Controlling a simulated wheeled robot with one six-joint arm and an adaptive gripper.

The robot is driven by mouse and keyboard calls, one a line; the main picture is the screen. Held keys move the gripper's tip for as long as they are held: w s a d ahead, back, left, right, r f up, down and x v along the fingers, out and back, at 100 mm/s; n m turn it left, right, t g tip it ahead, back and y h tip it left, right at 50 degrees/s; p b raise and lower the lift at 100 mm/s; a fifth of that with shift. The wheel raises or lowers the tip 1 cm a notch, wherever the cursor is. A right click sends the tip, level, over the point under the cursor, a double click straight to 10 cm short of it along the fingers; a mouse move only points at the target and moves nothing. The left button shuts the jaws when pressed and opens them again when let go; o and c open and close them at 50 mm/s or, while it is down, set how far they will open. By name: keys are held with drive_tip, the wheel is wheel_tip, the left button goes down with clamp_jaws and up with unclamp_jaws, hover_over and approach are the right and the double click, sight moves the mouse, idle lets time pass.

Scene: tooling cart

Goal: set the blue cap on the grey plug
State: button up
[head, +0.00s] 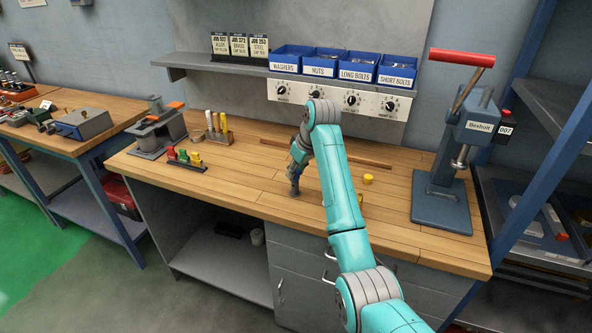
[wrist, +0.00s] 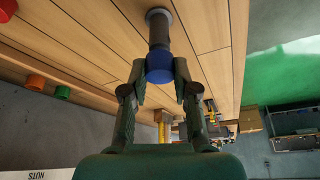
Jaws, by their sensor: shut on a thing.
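The blue cap (wrist: 159,69) sits between the fingertips of my gripper (wrist: 159,76) in the wrist view, and the fingers are shut on it. The grey plug (wrist: 158,30) stands on the bench top, with its wider round foot on the wood. The cap is in line with the plug's end, and the two look to meet; I cannot tell how fully the cap is seated. In the head view my gripper (head: 296,171) points down over the plug (head: 294,191), which shows as a small dark upright shape; the cap is hard to make out there.
A yellow piece (head: 368,179) stands to the right on the bench (head: 250,190), near a long wooden strip (head: 360,160). A rack of coloured pieces (head: 183,158) is at the left, and a blue-grey press (head: 443,200) at the right.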

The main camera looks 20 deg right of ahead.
idle(0.4)
drive_tip(key=o, duration=0.8)
drive_tip(key=shift+o, duration=0.4)
drive_tip(key=o, duration=0.4)
drive_tip(key=shift+o, duration=0.2)
drive_tip(key=shift+r, duration=3.45)
